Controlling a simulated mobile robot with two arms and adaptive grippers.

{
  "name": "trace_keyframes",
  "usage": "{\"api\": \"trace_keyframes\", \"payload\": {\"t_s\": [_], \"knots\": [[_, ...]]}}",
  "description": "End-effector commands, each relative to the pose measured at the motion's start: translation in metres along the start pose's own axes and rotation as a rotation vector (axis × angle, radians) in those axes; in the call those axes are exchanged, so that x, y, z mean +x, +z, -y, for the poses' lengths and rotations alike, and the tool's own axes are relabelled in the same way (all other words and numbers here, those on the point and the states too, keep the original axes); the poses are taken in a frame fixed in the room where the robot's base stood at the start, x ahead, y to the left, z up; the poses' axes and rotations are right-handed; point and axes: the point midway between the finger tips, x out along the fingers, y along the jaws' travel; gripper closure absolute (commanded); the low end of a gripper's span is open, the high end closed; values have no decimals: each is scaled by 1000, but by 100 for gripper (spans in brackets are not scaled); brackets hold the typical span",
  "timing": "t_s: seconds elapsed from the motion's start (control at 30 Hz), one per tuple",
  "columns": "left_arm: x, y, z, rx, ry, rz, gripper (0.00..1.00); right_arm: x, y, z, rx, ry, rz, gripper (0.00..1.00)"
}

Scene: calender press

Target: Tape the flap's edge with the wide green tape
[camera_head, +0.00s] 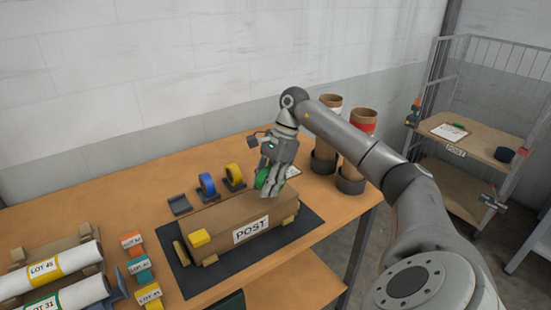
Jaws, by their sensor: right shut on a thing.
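A brown cardboard box (225,217) with a POST label (250,230) lies on a dark mat (305,224). My right gripper (268,188) is at the right part of the box top. It is shut on the green tape (262,178), which is partly hidden by the fingers. I cannot tell whether the tape touches the box, and the flap's edge is not clear at this size. My left gripper is not in view.
A blue roll (207,184) and a yellow roll (235,174) stand in holders behind the box, beside an empty-looking holder (179,204). White rolls (60,262) lie at left, near small lot blocks (138,268). Tall brown tubes (362,150) stand at right.

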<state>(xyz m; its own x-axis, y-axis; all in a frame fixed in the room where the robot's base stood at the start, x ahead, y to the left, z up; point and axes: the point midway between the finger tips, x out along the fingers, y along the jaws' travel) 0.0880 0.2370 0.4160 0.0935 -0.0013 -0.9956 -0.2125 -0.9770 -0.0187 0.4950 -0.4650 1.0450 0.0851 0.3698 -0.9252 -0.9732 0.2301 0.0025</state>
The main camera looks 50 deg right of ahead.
Motion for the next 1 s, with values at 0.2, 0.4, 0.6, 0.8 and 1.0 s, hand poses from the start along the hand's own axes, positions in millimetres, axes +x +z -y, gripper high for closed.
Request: {"api": "trace_keyframes", "payload": {"t_s": [0.2,0.4,0.6,0.8,1.0], "knots": [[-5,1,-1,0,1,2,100,8,22,0,-3,0,2,95],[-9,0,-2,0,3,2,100,15,40,0,-2,-1,2,95],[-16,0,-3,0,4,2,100,23,59,0,-2,1,2,95],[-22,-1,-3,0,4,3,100,30,78,0,-2,1,2,95],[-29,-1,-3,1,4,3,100,38,97,0,-1,0,3,95]]}}
